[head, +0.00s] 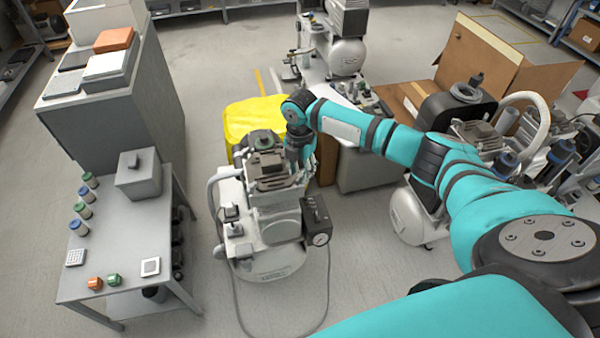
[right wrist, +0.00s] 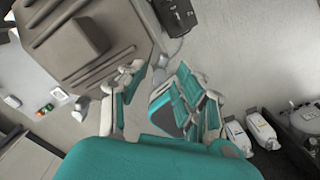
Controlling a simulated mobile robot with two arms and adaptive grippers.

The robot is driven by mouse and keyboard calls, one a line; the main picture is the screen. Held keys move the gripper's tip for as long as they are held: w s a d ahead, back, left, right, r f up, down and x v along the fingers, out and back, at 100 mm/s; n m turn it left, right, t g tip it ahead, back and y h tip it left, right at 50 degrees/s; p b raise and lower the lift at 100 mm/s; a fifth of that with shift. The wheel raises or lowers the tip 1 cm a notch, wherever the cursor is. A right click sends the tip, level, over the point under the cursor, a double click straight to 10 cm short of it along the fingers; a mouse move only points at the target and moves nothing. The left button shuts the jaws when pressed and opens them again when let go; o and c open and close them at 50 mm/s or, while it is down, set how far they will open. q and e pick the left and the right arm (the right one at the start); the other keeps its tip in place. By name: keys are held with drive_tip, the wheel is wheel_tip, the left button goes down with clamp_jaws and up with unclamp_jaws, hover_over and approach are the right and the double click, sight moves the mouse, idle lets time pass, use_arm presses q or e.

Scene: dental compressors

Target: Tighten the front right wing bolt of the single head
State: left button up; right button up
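The single head (head: 270,170) is a dark finned block on top of the grey compressor (head: 268,222) in the middle of the head view. Its ribbed top fills the upper left of the right wrist view (right wrist: 85,38). My right gripper (head: 297,158) is at the head's right, far side, pointing down. In the right wrist view its teal-padded fingers (right wrist: 158,72) stand apart beside the head's edge, with a gap between them. I cannot make out the front right wing bolt; it is too small or hidden. My left gripper is out of view.
A black box with a gauge (head: 317,220) hangs on the compressor's right side. A yellow-covered block (head: 255,118) stands behind. A side table (head: 120,225) with small jars is at the left. Other compressors and an open carton (head: 480,55) crowd the right.

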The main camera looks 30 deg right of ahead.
drive_tip(key=shift+f, duration=0.75)
clamp_jaws()
drive_tip(key=shift+r, duration=0.1)
